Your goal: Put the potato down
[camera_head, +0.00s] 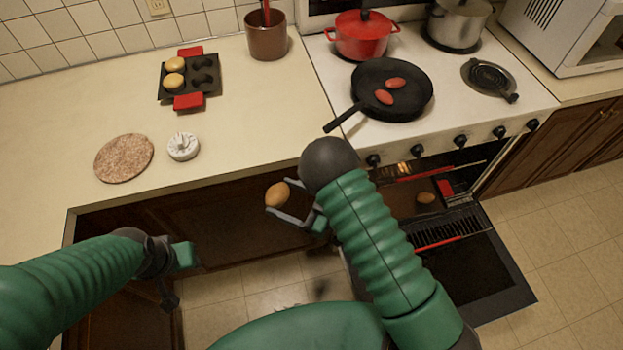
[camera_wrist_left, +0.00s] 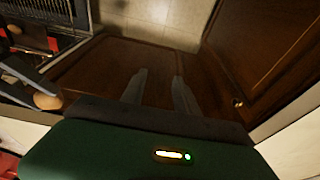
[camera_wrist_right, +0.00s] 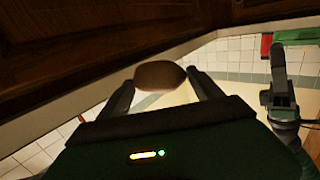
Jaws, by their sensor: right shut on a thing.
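A brown potato (camera_head: 277,195) is held between the fingertips of my right gripper (camera_head: 285,207), in front of the counter's lower cabinets and left of the stove. The right wrist view shows the potato (camera_wrist_right: 160,75) across the two fingertips, clear of any surface. My left gripper (camera_wrist_left: 160,85) is empty, with its two fingers apart. In the head view its fingers are hard to make out at the lower left. Another brown potato (camera_head: 425,198) lies inside the open oven (camera_head: 440,215).
The counter (camera_head: 240,120) holds a pink-brown round mat (camera_head: 124,158), a white timer-like object (camera_head: 183,146), a muffin tray (camera_head: 203,94) and a brown pot (camera_head: 266,42). The stove carries a black pan (camera_head: 410,105) and a red pot (camera_head: 361,38). The front middle counter is free. The oven door (camera_head: 475,282) hangs open.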

